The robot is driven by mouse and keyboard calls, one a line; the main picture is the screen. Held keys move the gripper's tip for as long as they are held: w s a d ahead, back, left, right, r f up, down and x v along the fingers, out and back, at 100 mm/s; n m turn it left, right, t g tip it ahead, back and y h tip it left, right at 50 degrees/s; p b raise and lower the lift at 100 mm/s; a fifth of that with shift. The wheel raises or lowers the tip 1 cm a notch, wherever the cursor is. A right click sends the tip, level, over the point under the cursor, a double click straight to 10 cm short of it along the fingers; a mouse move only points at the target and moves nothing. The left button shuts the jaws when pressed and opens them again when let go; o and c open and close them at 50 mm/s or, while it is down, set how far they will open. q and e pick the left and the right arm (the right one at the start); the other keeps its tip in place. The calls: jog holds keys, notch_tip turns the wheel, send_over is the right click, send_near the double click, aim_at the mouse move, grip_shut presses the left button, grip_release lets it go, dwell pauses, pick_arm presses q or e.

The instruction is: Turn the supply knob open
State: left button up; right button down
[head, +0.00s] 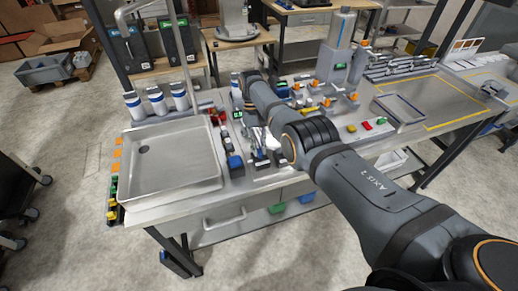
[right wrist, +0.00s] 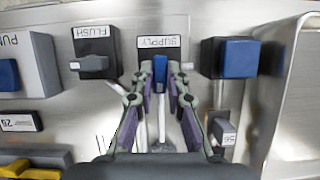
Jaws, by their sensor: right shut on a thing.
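The supply knob (right wrist: 160,68) is a blue upright bar below the upside-down SUPPLY label (right wrist: 158,42) in the right wrist view. My right gripper (right wrist: 160,76) is shut on this knob, one finger on each side of it. In the head view my right gripper (head: 262,148) is at the panel beside the steel basin, under my arm. The knob is too small and covered there to make out. How far the knob is turned cannot be told. My left gripper is not in view.
A FLUSH switch (right wrist: 95,55) stands left of the supply knob, and a dark box with a blue block (right wrist: 240,58) stands right of it. The steel basin (head: 160,190) is close by on the left in the head view. Small parts crowd the bench behind.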

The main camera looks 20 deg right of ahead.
jog(key=shift+r+n, duration=0.1)
jog(key=shift+n, duration=0.3)
jog(key=c, duration=1.3)
grip_release()
jog(key=shift+c, duration=0.2)
